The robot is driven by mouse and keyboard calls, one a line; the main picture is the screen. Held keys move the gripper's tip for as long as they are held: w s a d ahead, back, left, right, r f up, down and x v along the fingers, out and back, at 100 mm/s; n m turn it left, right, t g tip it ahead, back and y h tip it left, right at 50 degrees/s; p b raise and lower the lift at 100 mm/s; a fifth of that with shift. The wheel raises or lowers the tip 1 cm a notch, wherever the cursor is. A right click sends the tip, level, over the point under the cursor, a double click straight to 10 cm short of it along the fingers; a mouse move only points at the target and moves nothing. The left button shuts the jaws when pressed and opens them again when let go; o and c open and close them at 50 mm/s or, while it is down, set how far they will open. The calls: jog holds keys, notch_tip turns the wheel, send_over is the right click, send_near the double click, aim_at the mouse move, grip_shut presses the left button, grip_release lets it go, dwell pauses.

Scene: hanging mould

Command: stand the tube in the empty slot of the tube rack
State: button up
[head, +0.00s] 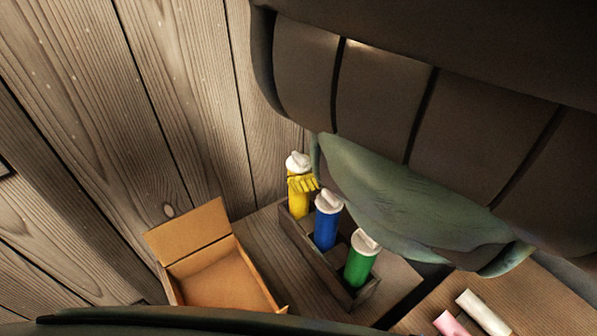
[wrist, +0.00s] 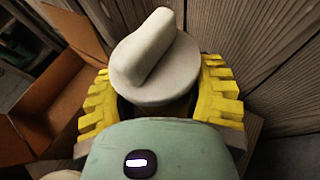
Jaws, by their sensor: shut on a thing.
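In the head view my gripper (head: 303,183) is partly hidden behind my arm. Its yellow fingers are shut around the upper part of the yellow tube (head: 298,206), just below its white cap. The tube looks upright at the far end of the brown tube rack (head: 323,272), with its lower end behind the rack wall; I cannot tell whether it rests on the bottom. In the wrist view the white cap (wrist: 157,62) lies between the fingers of my gripper (wrist: 160,103) and hides the tube's body. A blue tube (head: 326,226) and a green tube (head: 360,262) stand in the rack.
An open cardboard box (head: 222,283) stands left of the rack. A pink roll (head: 450,323) and a cream roll (head: 483,312) lie at the lower right. A plank wall (head: 180,100) rises close behind. My dark arm covers much of the upper right.

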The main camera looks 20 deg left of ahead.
jog(key=shift+f+b, duration=1)
jog(key=shift+b, duration=0.05)
dwell(1.3)
jog(key=shift+f+b, duration=0.3)
jog(key=shift+f, duration=0.1)
dwell(0.3)
jog(key=o, duration=0.9)
jog(key=shift+o, duration=0.7)
jog(key=shift+s+d, duration=0.1)
jog(key=o, duration=0.4)
jog(key=shift+r, duration=0.1)
jog(key=shift+c, duration=0.2)
jog(key=shift+r, duration=0.1)
